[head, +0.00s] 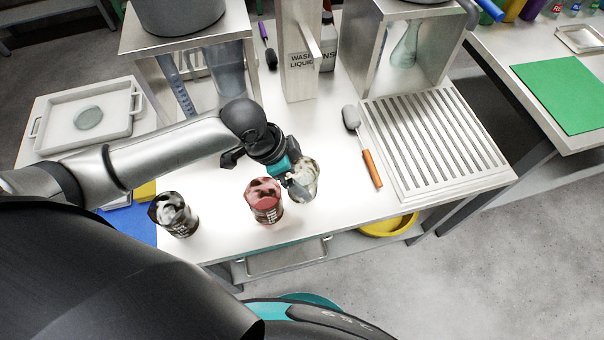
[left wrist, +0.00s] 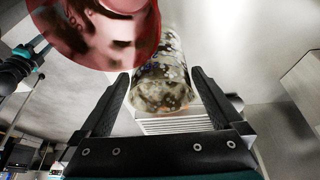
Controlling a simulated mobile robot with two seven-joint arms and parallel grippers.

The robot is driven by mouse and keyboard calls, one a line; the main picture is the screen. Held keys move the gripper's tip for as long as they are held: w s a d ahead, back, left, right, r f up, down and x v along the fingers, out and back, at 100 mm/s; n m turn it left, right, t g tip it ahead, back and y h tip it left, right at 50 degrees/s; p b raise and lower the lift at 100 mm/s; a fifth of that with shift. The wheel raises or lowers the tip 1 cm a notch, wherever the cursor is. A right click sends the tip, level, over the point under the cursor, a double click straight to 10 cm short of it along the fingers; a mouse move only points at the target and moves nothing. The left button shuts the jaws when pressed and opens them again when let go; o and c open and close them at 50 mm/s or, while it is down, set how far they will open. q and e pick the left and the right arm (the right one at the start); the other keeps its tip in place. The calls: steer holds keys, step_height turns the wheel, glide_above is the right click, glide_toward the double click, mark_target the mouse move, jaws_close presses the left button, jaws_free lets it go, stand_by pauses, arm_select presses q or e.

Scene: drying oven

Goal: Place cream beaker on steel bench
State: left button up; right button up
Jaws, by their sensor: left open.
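The cream beaker (head: 306,180), pale with dark blotches, stands on the steel bench (head: 225,225), just right of the red beaker (head: 267,200). My left gripper (head: 292,182) is open at the cream beaker and hides part of its left side. In the left wrist view the cream beaker (left wrist: 163,85) shows between the two open fingers (left wrist: 158,78). Whether the fingers touch it cannot be told. The red beaker (left wrist: 105,32) is large and close at the upper left there. My right gripper is not in view.
A dark-blotched beaker (head: 174,214) stands left of the red one. A brush with an orange handle (head: 371,168) and a slatted rack (head: 435,145) lie to the right. A white tray (head: 88,118) is at the left. Bare bench lies in front of the rack.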

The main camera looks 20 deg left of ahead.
arm_select(q)
steer(key=p+v, duration=0.2)
steer(key=v, duration=0.8)
steer(key=shift+p, duration=0.4)
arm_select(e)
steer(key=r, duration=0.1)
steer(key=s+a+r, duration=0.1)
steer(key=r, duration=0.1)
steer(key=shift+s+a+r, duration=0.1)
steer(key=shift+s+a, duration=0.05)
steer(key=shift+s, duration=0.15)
arm_select(q)
steer(key=shift+f, duration=0.1)
